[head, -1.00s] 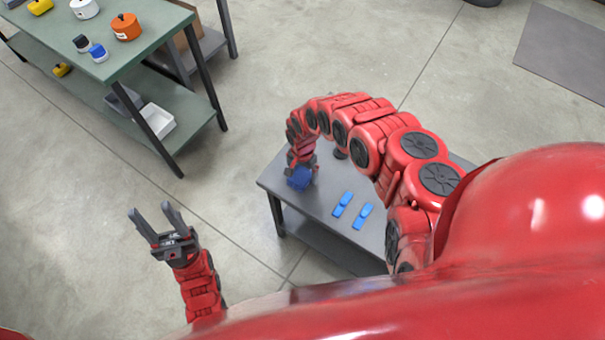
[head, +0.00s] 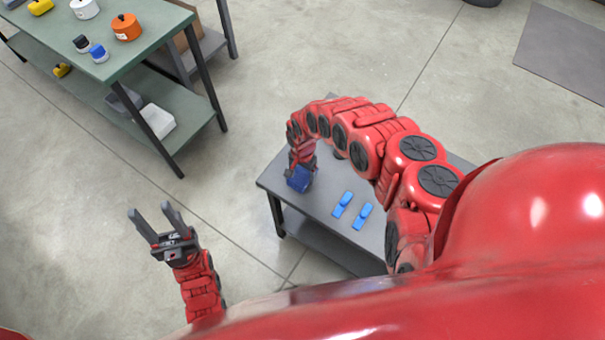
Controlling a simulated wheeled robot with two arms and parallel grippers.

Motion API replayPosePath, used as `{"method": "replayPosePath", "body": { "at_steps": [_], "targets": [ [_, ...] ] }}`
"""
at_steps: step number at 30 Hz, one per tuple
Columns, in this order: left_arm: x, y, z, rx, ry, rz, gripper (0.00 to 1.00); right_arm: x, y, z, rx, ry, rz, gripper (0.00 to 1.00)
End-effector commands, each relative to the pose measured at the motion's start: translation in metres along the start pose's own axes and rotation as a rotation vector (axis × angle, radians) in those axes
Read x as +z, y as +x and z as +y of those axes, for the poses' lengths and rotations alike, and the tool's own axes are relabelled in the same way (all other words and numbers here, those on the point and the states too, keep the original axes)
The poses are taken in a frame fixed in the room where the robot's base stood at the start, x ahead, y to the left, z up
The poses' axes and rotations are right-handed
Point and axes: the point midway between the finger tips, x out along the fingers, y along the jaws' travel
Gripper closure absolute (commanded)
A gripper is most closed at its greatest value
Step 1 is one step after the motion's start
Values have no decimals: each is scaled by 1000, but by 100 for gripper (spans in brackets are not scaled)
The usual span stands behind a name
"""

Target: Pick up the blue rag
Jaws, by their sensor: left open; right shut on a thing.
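The blue rag (head: 299,180) is a dark blue piece at the left end of the low grey table (head: 325,207). My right gripper (head: 302,168) is over that end of the table and shut on the rag. Its fingers are mostly hidden by the wrist and the rag. I cannot tell whether the rag is clear of the tabletop. My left gripper (head: 155,222) is open and empty, with its two fingers apart, over bare floor to the left of the table.
Two bright blue items (head: 352,211) lie on the grey table, right of the rag. A green workbench (head: 140,45) at the upper left holds an orange pot (head: 126,27), a white pot (head: 84,9) and small items. A white bin (head: 158,121) is on its lower shelf. Floor between is clear.

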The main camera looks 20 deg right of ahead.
Motion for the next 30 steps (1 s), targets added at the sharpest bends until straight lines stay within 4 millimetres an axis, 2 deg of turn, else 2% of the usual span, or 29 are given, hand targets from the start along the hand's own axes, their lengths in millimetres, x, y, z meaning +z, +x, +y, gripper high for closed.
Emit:
{"method": "replayPosePath", "body": {
  "at_steps": [8, 15, 20, 26, 30],
  "targets": [
    [0, -3, 0, 0, 0, 0, 50, 0, -7, 0, 1, -2, -1, 72],
    [2, -11, 0, 0, 0, 0, 50, -2, -34, 0, 1, -2, 5, 72],
    [0, -3, 0, 0, 0, 0, 50, 12, -40, 26, 7, -2, 1, 72],
    [-2, 14, -1, 0, 0, 0, 50, 24, -44, 48, 1, 3, -1, 72],
    [-3, 18, -1, 0, 0, 0, 50, 32, -44, 65, 1, 3, -1, 72]
  ]
}}
